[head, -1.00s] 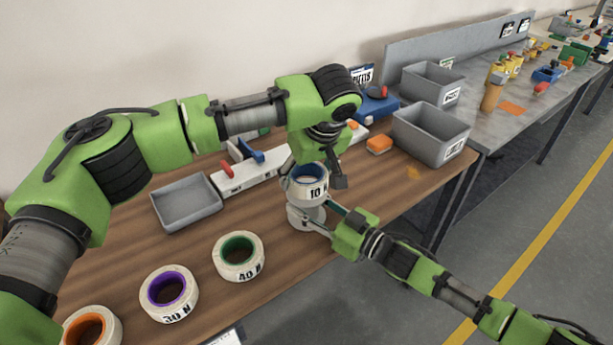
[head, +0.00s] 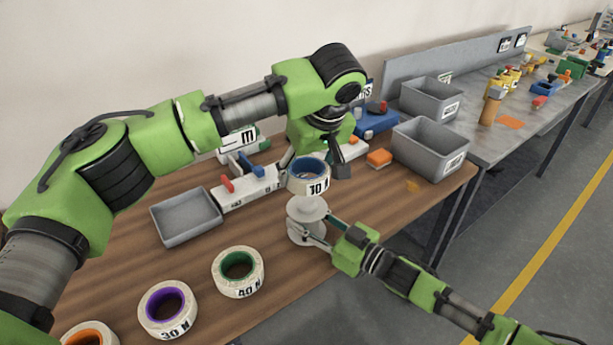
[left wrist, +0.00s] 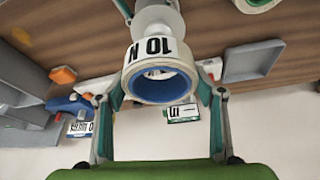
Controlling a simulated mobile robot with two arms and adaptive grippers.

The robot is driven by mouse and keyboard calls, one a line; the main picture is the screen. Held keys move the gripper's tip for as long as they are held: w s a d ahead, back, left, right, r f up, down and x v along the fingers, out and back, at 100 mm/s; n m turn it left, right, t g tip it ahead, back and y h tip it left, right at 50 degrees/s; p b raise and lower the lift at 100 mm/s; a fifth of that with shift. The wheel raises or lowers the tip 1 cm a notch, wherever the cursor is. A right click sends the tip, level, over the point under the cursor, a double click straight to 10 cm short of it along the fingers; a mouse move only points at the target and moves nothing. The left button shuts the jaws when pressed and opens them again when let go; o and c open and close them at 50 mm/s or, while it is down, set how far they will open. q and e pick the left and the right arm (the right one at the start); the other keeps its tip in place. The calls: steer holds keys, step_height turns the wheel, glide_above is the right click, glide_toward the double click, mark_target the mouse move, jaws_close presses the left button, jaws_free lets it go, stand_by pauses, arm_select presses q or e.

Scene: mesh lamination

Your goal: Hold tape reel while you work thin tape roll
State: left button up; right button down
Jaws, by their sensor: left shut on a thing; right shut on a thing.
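The thin tape roll (head: 318,188), white with a blue core and marked 10 N, is held by my left gripper (head: 310,170), which is shut on it with a finger on each side. In the left wrist view the roll (left wrist: 152,52) sits between the fingers. The pale tape reel (head: 307,211) stands upright on the wooden table just below the roll; its upper flange shows, and the roll looks raised clear of it. My right gripper (head: 314,236) is shut on the reel's lower part from the right. The reel's far side is hidden.
Tape rolls with green (head: 255,285), purple (head: 184,325) and orange cores lie at the front left. A grey tray (head: 183,237), a white fixture (head: 246,189) and an orange block (head: 379,158) lie behind. Grey bins (head: 441,161) stand right. The table's front edge is near the reel.

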steer(key=c, duration=1.2)
jaws_free()
steer(key=shift+c, duration=0.2)
steer(key=shift+d, duration=0.1)
steer(key=v, duration=1.1)
steer(key=shift+s+d, duration=0.35)
